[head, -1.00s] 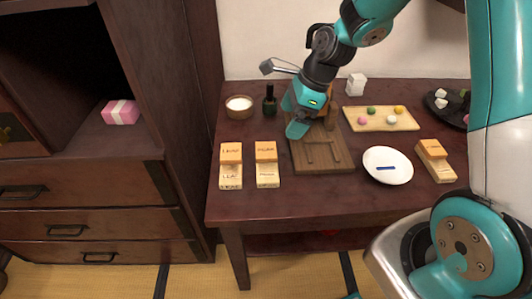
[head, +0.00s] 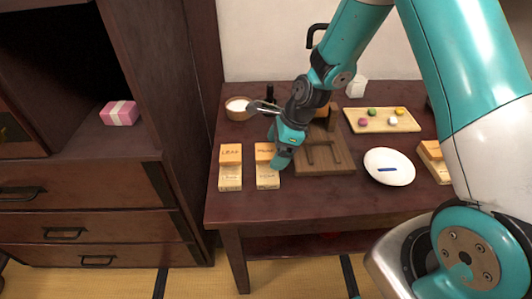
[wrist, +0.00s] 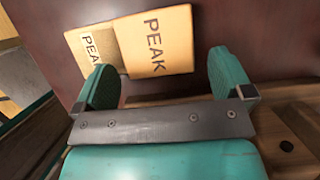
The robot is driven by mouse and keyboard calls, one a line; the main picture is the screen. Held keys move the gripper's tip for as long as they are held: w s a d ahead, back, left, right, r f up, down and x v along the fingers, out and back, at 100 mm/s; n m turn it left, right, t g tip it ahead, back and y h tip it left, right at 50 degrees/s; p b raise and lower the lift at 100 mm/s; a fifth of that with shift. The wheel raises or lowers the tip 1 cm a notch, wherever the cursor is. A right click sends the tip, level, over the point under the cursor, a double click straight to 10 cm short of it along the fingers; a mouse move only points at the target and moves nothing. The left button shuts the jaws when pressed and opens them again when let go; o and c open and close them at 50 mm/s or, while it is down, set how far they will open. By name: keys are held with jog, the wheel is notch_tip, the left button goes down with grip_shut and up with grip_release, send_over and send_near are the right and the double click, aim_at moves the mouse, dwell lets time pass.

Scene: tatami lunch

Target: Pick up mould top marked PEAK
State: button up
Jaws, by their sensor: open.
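The mould top marked PEAK (head: 265,152) is an orange-tan wooden block at the back end of a paler PEAK mould base (head: 267,178), near the left of the table. In the wrist view, the top (wrist: 158,40) shows its dark PEAK lettering, and the base (wrist: 97,44) shows beside it on the left. My gripper (head: 280,160) is just right of the top in the head view. In the wrist view, my gripper (wrist: 164,72) is open, its two teal fingers apart with nothing held; the top lies beyond the fingertips.
The LEAF mould (head: 230,153) stands close on the left. A wooden board (head: 325,160) lies on the right, with a white plate (head: 388,167) beyond it. A bowl of white stuff (head: 238,108) and a tray of coloured sweets (head: 381,120) are behind. The table's front strip is clear.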

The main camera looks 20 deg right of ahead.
jog(key=c, duration=1)
jog(key=shift+r, duration=0.1)
